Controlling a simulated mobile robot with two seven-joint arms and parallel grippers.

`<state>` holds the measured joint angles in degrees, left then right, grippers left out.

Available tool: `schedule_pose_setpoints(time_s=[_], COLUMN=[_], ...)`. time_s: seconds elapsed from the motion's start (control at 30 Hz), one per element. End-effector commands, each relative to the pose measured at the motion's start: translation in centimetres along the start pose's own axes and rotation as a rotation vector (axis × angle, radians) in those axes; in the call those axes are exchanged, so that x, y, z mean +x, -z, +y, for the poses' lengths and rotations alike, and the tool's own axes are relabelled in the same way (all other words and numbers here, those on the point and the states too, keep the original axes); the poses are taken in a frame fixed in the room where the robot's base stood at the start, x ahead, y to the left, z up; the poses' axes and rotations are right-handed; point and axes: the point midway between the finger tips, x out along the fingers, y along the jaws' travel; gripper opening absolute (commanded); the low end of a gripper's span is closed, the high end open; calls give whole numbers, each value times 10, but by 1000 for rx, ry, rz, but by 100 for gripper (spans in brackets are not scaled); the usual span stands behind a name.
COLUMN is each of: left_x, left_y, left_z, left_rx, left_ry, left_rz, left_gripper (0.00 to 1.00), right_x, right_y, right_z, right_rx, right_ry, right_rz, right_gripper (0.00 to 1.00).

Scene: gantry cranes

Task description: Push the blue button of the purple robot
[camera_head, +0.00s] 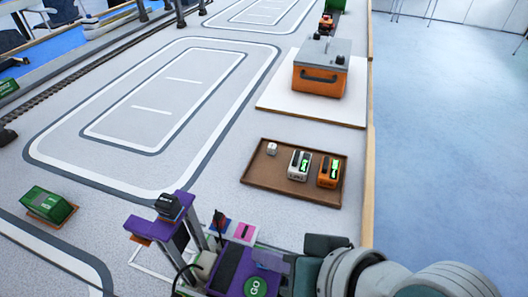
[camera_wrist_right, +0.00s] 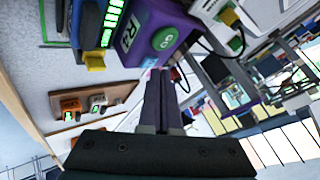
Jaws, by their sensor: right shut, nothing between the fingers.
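The purple robot (camera_head: 185,240) stands at the bottom middle of the head view, with a purple body and a mast-like frame. My right gripper (camera_head: 262,259) reaches in from the right, close to the body. Its fingers are together and empty in the wrist view (camera_wrist_right: 160,72). Contact is unclear. My left gripper is not in view.
A brown tray (camera_head: 258,184) with a white and an orange device lies beyond the robot. A green block (camera_head: 47,204) is at left. The track-marked table is mostly clear between.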

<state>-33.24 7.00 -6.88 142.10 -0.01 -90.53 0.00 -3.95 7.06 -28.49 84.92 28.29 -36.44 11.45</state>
Motion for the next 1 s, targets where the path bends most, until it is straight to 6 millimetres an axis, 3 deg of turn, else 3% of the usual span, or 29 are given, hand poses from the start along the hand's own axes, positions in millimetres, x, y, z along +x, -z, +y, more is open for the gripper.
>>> schedule_pose_setpoints(time_s=[1.0], left_x=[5], left_y=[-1], left_z=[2], left_rx=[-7], left_ry=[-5], left_rz=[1], left_gripper=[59], right_x=[6], right_y=[-4], right_z=[4], right_rx=[-1], right_ry=[0], right_rz=[1], right_gripper=[0])
